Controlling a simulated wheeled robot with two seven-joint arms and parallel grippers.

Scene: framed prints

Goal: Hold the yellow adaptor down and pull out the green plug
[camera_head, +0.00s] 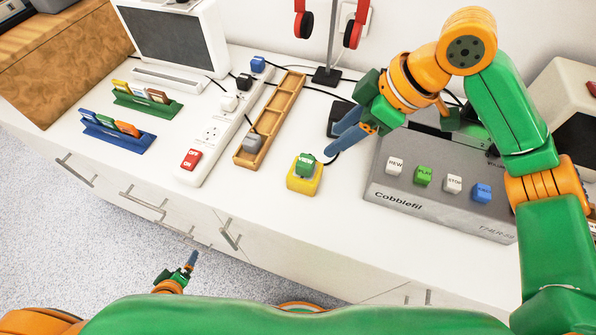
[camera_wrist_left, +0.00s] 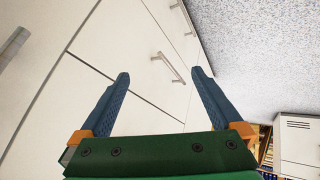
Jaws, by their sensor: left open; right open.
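The yellow adaptor (camera_head: 304,183) sits on the white counter near its front edge, in the middle of the head view. The green plug (camera_head: 305,165) stands upright in its top. My right gripper (camera_head: 329,145) is above and to the right of the plug, with its blue fingers pointing down-left toward it; it holds nothing that I can see. My left gripper (camera_head: 192,262) is low at the left, below the counter edge and away from the adaptor. In the left wrist view its fingers (camera_wrist_left: 160,85) are wide apart and empty, facing drawer fronts.
A white power strip (camera_head: 215,130) with a red switch and several plugs lies left of a wooden tray (camera_head: 270,120). A headphone stand (camera_head: 328,75) is behind. Drawer handles (camera_head: 230,235) project from the counter front.

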